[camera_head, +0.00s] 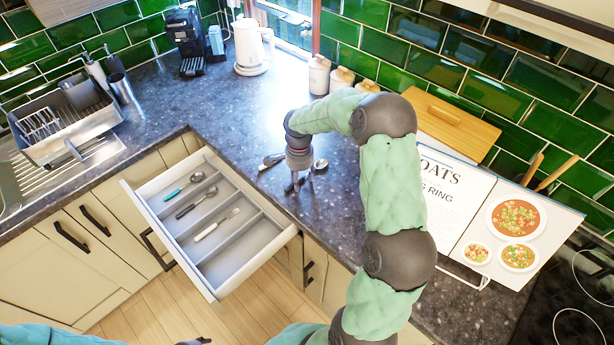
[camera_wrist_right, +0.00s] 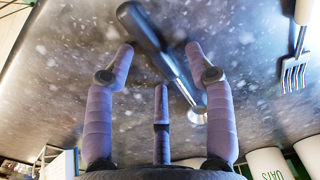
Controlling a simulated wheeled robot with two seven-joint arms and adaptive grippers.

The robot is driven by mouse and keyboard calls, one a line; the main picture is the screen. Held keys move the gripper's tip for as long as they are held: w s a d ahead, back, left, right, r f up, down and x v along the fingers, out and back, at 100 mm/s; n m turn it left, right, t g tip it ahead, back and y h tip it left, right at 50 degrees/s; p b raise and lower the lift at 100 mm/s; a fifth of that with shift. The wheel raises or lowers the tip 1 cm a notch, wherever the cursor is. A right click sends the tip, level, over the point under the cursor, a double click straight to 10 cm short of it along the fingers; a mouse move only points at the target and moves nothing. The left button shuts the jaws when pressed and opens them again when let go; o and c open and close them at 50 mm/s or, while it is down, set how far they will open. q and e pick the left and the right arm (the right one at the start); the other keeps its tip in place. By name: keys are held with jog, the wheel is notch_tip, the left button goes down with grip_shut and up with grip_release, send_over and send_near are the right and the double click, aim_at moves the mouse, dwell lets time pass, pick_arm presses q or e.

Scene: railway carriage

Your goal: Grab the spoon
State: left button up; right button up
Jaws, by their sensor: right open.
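A spoon with a dark handle and metal bowl lies on the grey speckled counter; its bowl (camera_head: 320,164) shows just right of my right gripper (camera_head: 297,183). In the right wrist view the spoon (camera_wrist_right: 150,40) lies slantwise beyond and between the spread fingers of my right gripper (camera_wrist_right: 165,65). The right gripper is open and points down above the spoon; I cannot tell whether a finger touches it. At the bottom edge of the head view only a small dark tip, perhaps of my left gripper (camera_head: 194,341), shows; its jaws cannot be judged.
A fork (camera_wrist_right: 293,72) lies on the counter beside the spoon. An open drawer (camera_head: 273,247) holds more cutlery. An open recipe book (camera_head: 475,222) stands at right. Canisters (camera_head: 319,75), a kettle (camera_head: 250,50) and a coffee machine (camera_head: 186,40) stand at the back.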

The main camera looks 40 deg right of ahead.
grip_shut()
jog(key=shift+r, duration=0.1)
dwell(0.3)
